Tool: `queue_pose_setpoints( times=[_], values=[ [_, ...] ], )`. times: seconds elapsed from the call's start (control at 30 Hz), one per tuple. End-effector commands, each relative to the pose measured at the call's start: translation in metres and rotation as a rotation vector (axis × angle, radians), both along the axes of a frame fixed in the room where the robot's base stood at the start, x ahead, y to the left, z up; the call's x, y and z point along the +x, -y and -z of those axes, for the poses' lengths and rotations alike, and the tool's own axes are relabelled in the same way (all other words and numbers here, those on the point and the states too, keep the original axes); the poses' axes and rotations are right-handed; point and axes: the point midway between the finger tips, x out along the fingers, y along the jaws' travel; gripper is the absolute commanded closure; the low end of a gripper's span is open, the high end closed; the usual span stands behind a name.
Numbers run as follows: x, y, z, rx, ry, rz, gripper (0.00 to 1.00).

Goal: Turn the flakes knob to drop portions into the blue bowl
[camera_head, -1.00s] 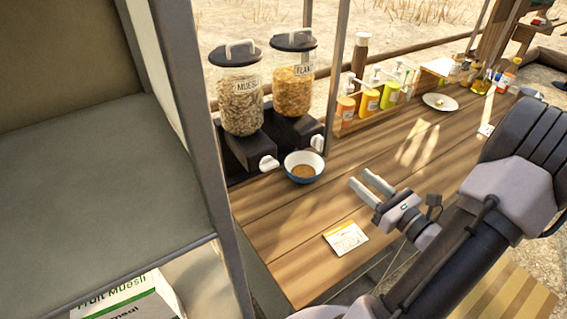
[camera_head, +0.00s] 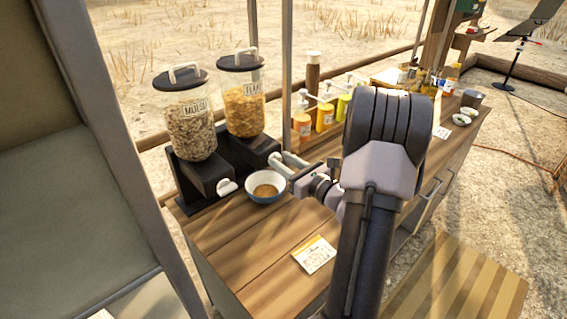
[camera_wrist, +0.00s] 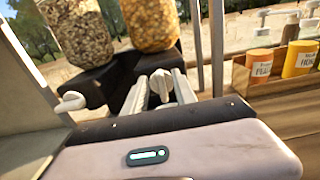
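The flakes dispenser (camera_head: 244,106) is a clear jar of orange flakes with a dark lid on a black base. Its white knob (camera_wrist: 160,84) shows between the two fingers of my gripper (camera_wrist: 158,88) in the wrist view. The fingers are apart, one on each side of the knob; I cannot tell whether they touch it. In the head view my gripper (camera_head: 283,164) is at the front of the flakes base, just above and beyond the bowl. The blue bowl (camera_head: 256,196), white inside with brown contents, stands on the wooden counter below the dispensers.
The muesli dispenser (camera_head: 191,128) and its white knob (camera_head: 227,187) stand to the left. A bottle rack (camera_wrist: 262,90) is to the right, beyond a grey post (camera_head: 286,72). A card (camera_head: 314,254) lies on the bare front counter.

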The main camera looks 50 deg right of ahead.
Motion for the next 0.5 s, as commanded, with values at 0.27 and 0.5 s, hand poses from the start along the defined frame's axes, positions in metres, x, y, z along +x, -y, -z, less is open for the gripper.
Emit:
queue_pose_setpoints(
  times=[0.27, 0.5],
  values=[
    [-0.0003, 0.0001, 0.0000, 0.000, 0.000, 0.000, 0.91],
    [-0.0005, 0.0000, 0.0000, 0.000, 0.000, 0.000, 1.00]
  ],
)
